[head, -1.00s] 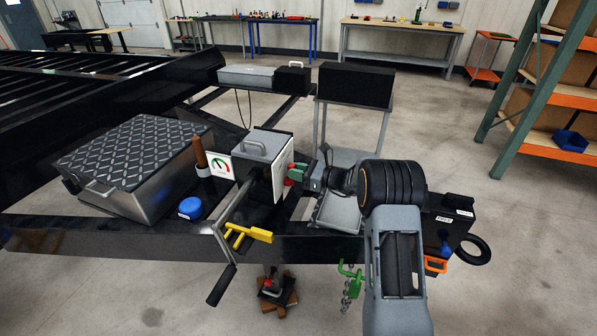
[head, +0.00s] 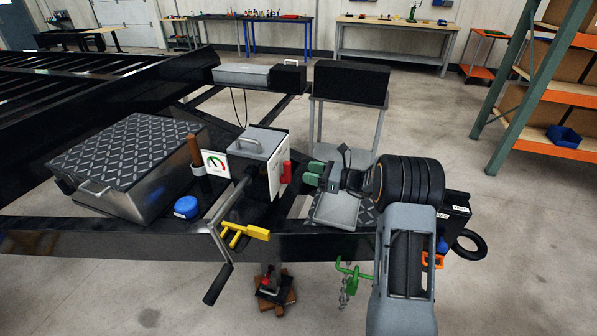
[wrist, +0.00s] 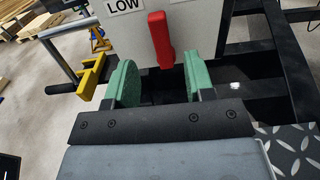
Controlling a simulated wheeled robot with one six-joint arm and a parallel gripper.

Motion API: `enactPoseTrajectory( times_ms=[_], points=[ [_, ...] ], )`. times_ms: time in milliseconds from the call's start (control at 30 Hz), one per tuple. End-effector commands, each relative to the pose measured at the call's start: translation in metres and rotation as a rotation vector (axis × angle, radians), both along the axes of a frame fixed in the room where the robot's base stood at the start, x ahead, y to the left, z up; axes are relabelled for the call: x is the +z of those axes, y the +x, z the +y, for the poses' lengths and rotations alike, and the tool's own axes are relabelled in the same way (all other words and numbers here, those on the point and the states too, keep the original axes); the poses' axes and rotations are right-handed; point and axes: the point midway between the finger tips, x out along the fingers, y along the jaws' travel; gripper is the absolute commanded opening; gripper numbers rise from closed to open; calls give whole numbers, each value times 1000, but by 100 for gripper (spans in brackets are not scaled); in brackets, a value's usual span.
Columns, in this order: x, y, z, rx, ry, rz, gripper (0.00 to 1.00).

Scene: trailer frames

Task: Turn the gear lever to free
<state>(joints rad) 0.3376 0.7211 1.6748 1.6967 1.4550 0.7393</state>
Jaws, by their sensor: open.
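The red gear lever (head: 286,171) is on the white-faced side of the grey gearbox (head: 258,150). In the wrist view the lever (wrist: 161,40) stands nearly vertical, slightly tilted, its lower end near the gap between my fingertips. A white "LOW" label (wrist: 124,5) is at its upper left; another label beside it is cut off. My gripper (head: 313,174) is open and empty, just right of the lever in the head view and apart from it. Its green fingers also show in the wrist view (wrist: 157,82).
A crank with a grey arm (head: 226,243) and a yellow bracket (head: 244,232) stand in front of the gearbox. A treaded metal box (head: 130,150) is left, with a blue cap (head: 187,207) nearby. A black box (head: 351,83) on a stand is behind my arm.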

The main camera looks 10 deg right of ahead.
Motion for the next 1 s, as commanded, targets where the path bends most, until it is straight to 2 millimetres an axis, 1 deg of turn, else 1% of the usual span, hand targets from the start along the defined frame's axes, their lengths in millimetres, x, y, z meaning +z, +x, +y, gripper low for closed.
enactPoseTrajectory(
  times_ms=[33,200,400,600,1000],
  points=[
    [-1,-5,-11,-4,0,0,49],
    [0,-20,-37,-3,0,-1,49],
    [0,-32,-56,0,0,0,49],
    [0,-36,-63,1,0,1,49],
    [0,-36,-63,1,0,0,49]
  ],
)
